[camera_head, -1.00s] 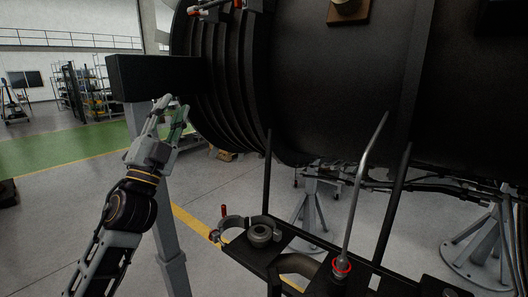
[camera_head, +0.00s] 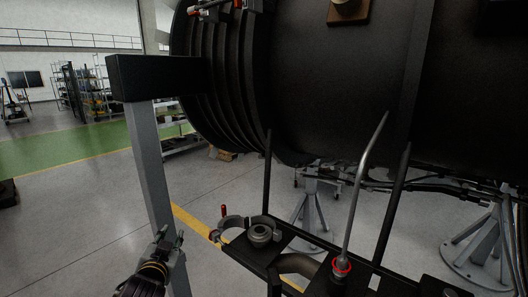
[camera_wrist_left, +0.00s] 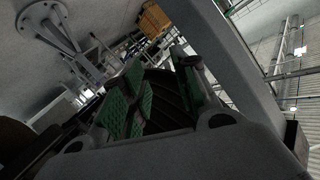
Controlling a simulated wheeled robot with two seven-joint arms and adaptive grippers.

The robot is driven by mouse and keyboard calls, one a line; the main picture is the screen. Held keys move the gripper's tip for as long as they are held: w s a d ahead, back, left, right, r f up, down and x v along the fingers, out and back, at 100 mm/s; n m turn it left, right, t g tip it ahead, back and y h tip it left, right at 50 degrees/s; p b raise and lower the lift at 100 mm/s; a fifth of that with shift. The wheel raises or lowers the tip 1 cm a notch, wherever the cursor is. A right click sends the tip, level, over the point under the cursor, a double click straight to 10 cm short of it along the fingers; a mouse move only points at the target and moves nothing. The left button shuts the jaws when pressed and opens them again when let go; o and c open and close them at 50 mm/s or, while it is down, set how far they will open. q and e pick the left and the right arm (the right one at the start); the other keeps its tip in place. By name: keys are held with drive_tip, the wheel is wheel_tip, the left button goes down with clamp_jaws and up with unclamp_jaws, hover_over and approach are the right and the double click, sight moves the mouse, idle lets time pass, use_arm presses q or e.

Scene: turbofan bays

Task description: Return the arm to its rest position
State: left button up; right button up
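My left gripper (camera_head: 170,238) is low at the bottom left of the head view, in front of the grey stand post (camera_head: 150,165). Its fingers point upward, and most of the arm is below the picture edge. In the left wrist view the two fingers with green pads (camera_wrist_left: 158,75) stand apart, with dark ribbed engine casing behind them. The gripper is open and I see nothing between the fingers. My right gripper is not in view.
The large black engine casing (camera_head: 330,80) fills the upper right. A dark cart (camera_head: 260,258) with a ring clamp (camera_head: 233,224), a round fitting and a tall bent bar (camera_head: 362,185) stands at lower middle. A black beam (camera_head: 155,76) tops the post.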

use_arm(q)
drive_tip(key=s+d+f+n+g+h, duration=0.15)
drive_tip(key=s+f+g, duration=0.45)
drive_tip(key=s+f, duration=0.6)
drive_tip(key=s+d+f+g+h, duration=0.1)
drive_tip(key=s+d+f+g, duration=0.35)
drive_tip(key=s+f, duration=0.75)
wheel_tip(320, 180, down, 32)
drive_tip(key=s+a+g, duration=0.1)
drive_tip(key=s+g, duration=0.2)
drive_tip(key=s+a+f, duration=0.2)
drive_tip(key=s+f, duration=0.8)
drive_tip(key=s, duration=0.1)
drive_tip(key=s+a+f, duration=0.2)
drive_tip(key=s+f, duration=0.8)
drive_tip(key=s, duration=0.1)
drive_tip(key=shift+a+f+m+g, duration=0.2)
drive_tip(key=shift+f+m+g, duration=0.1)
drive_tip(key=shift+m+g, duration=0.05)
